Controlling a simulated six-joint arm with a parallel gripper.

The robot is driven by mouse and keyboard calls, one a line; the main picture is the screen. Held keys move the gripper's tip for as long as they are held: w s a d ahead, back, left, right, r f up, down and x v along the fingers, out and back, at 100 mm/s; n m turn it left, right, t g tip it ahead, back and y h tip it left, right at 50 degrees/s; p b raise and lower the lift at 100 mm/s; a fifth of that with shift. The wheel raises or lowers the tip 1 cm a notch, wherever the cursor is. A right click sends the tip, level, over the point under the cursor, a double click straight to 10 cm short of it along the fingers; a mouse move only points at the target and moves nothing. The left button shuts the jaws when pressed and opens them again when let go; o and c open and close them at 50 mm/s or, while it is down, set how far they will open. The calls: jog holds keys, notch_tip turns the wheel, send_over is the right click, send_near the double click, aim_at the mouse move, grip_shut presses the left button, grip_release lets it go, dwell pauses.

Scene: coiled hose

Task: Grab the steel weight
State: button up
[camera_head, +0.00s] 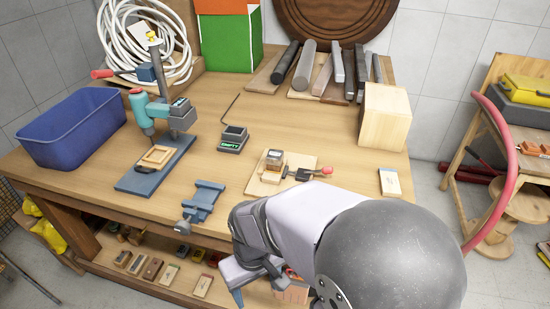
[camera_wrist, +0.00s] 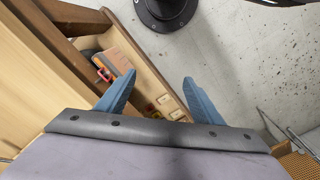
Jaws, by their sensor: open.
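I cannot pick out the steel weight for certain. Grey bars and rods (camera_head: 304,66) lie at the back of the bench. My gripper (camera_head: 256,284) is at the bench's front edge, low by the lower shelf, well apart from these. In the wrist view my gripper (camera_wrist: 154,84) has its two blue fingers spread with nothing between them. Beyond them is the shelf with an orange-red item (camera_wrist: 104,74) and small blocks (camera_wrist: 164,99).
A blue bin (camera_head: 72,130), a teal drill press (camera_head: 140,112) and a blue vice (camera_head: 203,202) stand at the left. A small black device with a green display (camera_head: 232,139) is mid-bench. A wooden block (camera_head: 385,117) stands right. The lower shelf (camera_head: 150,270) holds several small boxes.

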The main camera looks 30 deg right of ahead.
jog(key=w+d+t+b, duration=0.2)
jog(key=w+b, duration=0.1)
jog(key=w, duration=0.5)
jog(key=w+d+m+t+h+b, duration=0.1)
jog(key=w+d+t+b, duration=0.1)
jog(key=w, duration=0.6)
jog(key=w+d+m+t+b, duration=0.1)
jog(key=w+t+b, duration=0.2)
jog(key=w, duration=0.5)
jog(key=shift+w+d+t+b, duration=0.3)
jog(key=shift+d+t+b, duration=0.1)
jog(key=shift+b, duration=0.1)
jog(key=w+r+t+b, duration=0.1)
jog(key=w, duration=0.2)
jog(key=w+d+r+t+b, duration=0.1)
jog(key=w, duration=0.2)
jog(key=w+r+t+b, duration=0.1)
jog(key=w, duration=0.2)
jog(key=shift+d+r+t, duration=0.15)
jog(key=shift+r+t, duration=0.25)
jog(key=w+r+m+t+b, duration=0.1)
jog(key=w+r+t+b, duration=0.2)
jog(key=w+r+t, duration=0.3)
jog(key=m+g+h+p, duration=0.2)
jog(key=m+g+h, duration=0.4)
jog(key=h, duration=0.4)
send_near(273, 160)
jog(key=shift+x, duration=1.25)
jog(key=shift+p+x, duration=0.5)
jog(key=shift+x, duration=3.15)
